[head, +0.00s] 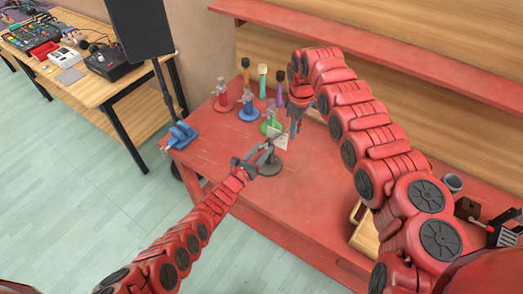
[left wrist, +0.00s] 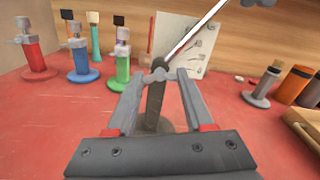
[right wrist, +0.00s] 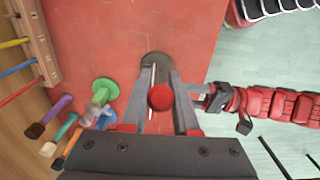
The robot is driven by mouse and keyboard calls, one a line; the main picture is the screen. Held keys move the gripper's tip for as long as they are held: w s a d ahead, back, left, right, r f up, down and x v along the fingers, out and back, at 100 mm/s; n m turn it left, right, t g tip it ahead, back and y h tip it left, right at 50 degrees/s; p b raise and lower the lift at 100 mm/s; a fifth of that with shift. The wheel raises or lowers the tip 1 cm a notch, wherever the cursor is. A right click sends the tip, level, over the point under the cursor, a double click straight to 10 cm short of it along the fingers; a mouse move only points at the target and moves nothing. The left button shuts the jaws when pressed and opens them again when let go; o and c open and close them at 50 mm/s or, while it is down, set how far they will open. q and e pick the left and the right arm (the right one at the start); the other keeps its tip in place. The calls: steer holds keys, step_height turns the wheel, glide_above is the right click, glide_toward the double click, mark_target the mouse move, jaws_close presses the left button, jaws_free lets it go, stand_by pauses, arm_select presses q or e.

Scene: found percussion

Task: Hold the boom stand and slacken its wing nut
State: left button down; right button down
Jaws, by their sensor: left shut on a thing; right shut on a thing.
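The boom stand (left wrist: 155,100) is a dark grey post on a round base, with a grey joint at its top and a thin pale boom (left wrist: 195,30) slanting up to the right. My left gripper (left wrist: 158,78) is shut on the post just below the joint; it also shows in the head view (head: 262,163). My right gripper (head: 294,130) points down above and right of my left one. In the right wrist view its fingers close around a red round knob (right wrist: 160,97), over the stand's base (right wrist: 155,60). I cannot make out the wing nut clearly.
Red (head: 222,97), blue (head: 248,107) and green (head: 269,122) stands are close behind on the red table (head: 215,150). A white picture card (left wrist: 183,45) is behind the post. A grey stand (left wrist: 258,98) and cylinders are to its right.

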arm_select(q)
steer(key=n, duration=0.5)
steer(key=shift+a+n, duration=0.1)
steer(key=shift+n, duration=2.4)
steer(key=shift+c, duration=1.4)
jaws_free()
